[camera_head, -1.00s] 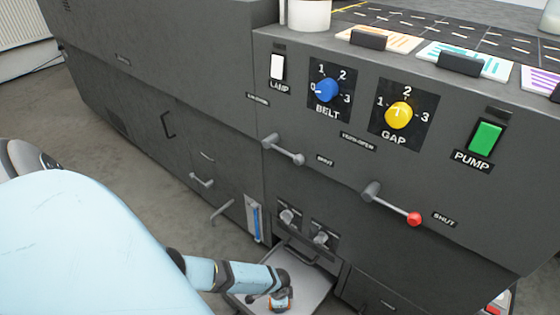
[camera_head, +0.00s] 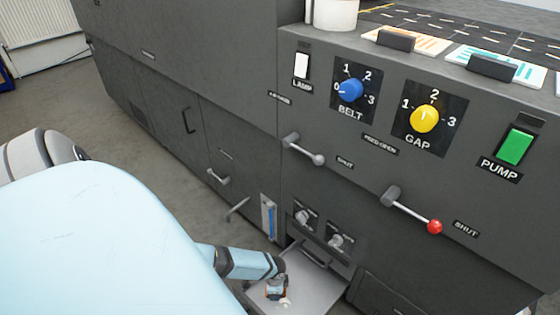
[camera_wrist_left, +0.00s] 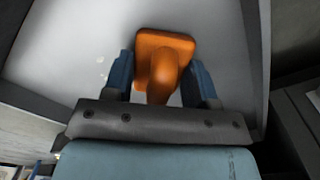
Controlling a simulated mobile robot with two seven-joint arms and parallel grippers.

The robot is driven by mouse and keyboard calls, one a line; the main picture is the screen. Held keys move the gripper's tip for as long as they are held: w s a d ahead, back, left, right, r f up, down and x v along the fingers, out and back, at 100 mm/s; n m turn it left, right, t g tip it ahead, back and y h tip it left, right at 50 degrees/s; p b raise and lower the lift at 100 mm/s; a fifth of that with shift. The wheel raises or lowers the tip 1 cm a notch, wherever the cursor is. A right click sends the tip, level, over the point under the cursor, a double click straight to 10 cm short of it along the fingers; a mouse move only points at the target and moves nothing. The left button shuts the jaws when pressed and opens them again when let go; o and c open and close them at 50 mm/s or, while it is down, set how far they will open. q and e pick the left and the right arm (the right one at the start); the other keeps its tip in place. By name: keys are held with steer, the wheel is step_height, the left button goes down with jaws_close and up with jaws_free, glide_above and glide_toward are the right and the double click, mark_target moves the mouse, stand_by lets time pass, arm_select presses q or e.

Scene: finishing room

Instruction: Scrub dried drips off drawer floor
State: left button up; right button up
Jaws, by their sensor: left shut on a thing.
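The open drawer (camera_head: 322,288) juts out low on the dark machine, and its pale grey floor shows. In the left wrist view the drawer floor (camera_wrist_left: 75,45) fills the upper part, with a few small pale spots (camera_wrist_left: 102,70) left of the tool. My left gripper (camera_head: 277,292) is over the drawer. In the left wrist view its blue fingers (camera_wrist_left: 162,82) are shut on an orange scrubbing tool (camera_wrist_left: 165,50) with a squarish head. The tool's head is over the floor; I cannot tell if it touches. My right gripper is not in view.
The machine front has a lever with a red knob (camera_head: 434,227), a grey-knobbed lever (camera_head: 318,160), the belt knob (camera_head: 350,90), the gap knob (camera_head: 424,118) and the pump switch (camera_head: 515,146). Small valves (camera_head: 337,241) sit just above the drawer. Drawer walls border the tool's space.

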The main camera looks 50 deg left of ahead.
mark_target(289, 305)
arm_select(q)
steer(key=shift+a, duration=0.25)
steer(key=shift+w+d+p, duration=0.2)
steer(key=shift+d+p, duration=0.3)
steer(key=shift+d, duration=1.8)
steer(key=shift+w+d, duration=0.2)
steer(key=shift+d, duration=1.35)
step_height(289, 305, up, 6)
steer(key=p, duration=0.6)
steer(key=shift+r, duration=0.1)
